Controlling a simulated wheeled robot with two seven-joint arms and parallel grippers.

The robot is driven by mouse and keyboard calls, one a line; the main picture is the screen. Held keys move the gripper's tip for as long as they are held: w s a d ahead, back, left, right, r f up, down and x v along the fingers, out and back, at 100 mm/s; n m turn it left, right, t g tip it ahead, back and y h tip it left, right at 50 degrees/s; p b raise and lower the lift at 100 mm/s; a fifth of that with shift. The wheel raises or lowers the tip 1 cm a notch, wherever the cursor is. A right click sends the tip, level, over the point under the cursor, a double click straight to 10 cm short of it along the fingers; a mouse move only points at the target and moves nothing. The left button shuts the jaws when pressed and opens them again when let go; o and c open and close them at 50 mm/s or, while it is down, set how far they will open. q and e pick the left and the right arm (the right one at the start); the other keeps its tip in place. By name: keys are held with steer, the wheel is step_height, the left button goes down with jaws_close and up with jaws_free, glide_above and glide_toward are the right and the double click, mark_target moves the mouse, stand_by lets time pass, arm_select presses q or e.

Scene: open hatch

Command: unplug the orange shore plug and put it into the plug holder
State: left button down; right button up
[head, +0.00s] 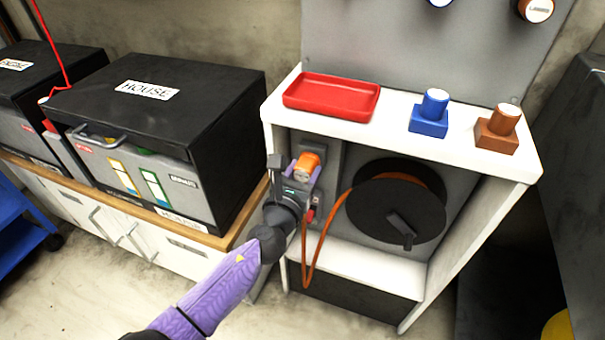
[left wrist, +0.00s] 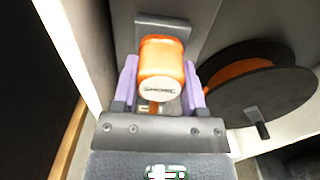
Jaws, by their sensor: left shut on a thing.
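The orange shore plug (head: 306,165) is at a grey socket plate (head: 322,153) on the back wall of the white cabinet's open hatch. My left gripper (head: 301,172) reaches in from the left and is shut on the plug. In the left wrist view the plug (left wrist: 162,68) sits between the two purple fingers (left wrist: 160,88), with a label on its near end. The grey socket plate shows behind it (left wrist: 163,27). I cannot tell how deeply the plug is seated. My right gripper is not in view. No thing is clearly recognisable as the plug holder.
An orange cable hangs in a loop to a black reel (head: 397,208) at right. The cabinet top holds a red tray (head: 331,97), a blue block with a peg (head: 430,113) and a brown one (head: 499,129). A black-lidded HOUSE box (head: 163,88) stands close at left.

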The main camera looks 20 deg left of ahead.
arm_select(q)
steer(key=shift+w, duration=0.45)
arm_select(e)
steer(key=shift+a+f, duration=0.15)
arm_select(q)
steer(key=shift+c, duration=0.3)
jaws_free()
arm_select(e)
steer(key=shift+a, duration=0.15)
arm_select(q)
steer(key=s+p, duration=0.2)
steer(key=s, duration=0.8)
steer(key=shift+a, duration=0.15)
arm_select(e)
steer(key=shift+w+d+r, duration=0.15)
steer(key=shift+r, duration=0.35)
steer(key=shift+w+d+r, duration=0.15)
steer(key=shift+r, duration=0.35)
arm_select(q)
steer(key=shift+w, duration=0.1)
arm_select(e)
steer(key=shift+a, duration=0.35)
